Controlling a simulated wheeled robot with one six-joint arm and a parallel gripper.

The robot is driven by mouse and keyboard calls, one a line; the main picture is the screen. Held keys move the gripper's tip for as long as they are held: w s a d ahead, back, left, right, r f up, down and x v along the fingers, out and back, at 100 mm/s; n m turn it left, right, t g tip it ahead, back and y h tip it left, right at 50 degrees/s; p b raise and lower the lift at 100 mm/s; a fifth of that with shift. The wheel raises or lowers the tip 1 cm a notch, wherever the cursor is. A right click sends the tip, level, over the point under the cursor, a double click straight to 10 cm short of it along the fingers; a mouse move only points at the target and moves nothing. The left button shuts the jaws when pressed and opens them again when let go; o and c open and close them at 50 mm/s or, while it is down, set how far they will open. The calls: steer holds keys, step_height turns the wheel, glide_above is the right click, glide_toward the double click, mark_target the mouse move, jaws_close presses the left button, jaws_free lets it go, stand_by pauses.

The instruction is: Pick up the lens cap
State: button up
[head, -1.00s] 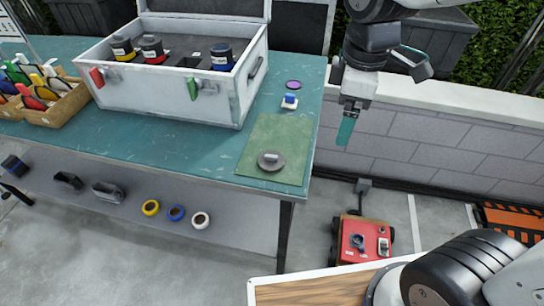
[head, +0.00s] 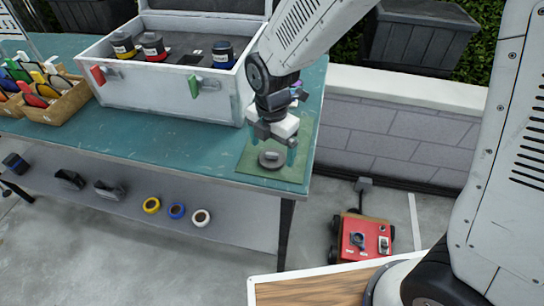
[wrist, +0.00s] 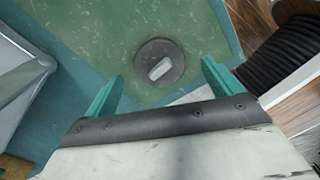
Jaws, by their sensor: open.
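The lens cap (head: 271,159) is a dark grey disc with a pale raised grip in its middle. It lies flat on the green mat (head: 245,167) near the table's front right corner. In the wrist view the lens cap (wrist: 160,63) shows whole, ahead of and between the fingertips. My gripper (head: 274,148) is above the mat at the cap, pointing down. In the wrist view my gripper (wrist: 160,75) has its two teal fingers spread apart, with nothing between them and the cap apart from them.
A red cart (head: 365,240) is on the floor at right. The table's front and right edges are close.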

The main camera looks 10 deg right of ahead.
step_height(320, 180, down, 2)
steer(key=shift+c, duration=0.3)
steer(key=c, duration=1)
steer(key=shift+r, duration=0.1)
